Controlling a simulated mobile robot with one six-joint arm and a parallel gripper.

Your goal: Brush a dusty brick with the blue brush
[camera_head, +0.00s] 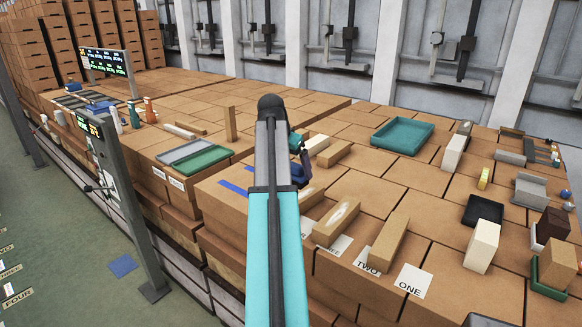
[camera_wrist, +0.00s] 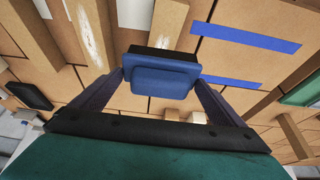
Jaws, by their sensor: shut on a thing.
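My gripper (camera_wrist: 160,78) is shut on the blue brush (camera_wrist: 163,77), a blue block with a dark edge along its far side. In the head view my gripper (camera_head: 300,174) is mostly hidden behind my arm, and I cannot make out the brush there. A tan brick with a whitish dusty patch (camera_head: 336,221) lies near the front edge, right of my arm; a dusty brick (camera_wrist: 91,36) also shows at upper left in the wrist view. The brush appears apart from the bricks, above the surface.
A plain tan brick (camera_head: 388,244) lies by the cards TWO and ONE (camera_head: 412,280). A teal tray (camera_head: 402,136) sits farther back. Blue tape strips (camera_wrist: 246,38) mark the surface. Grey and green trays (camera_head: 203,158) lie left of my arm. Blocks and holders crowd the right.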

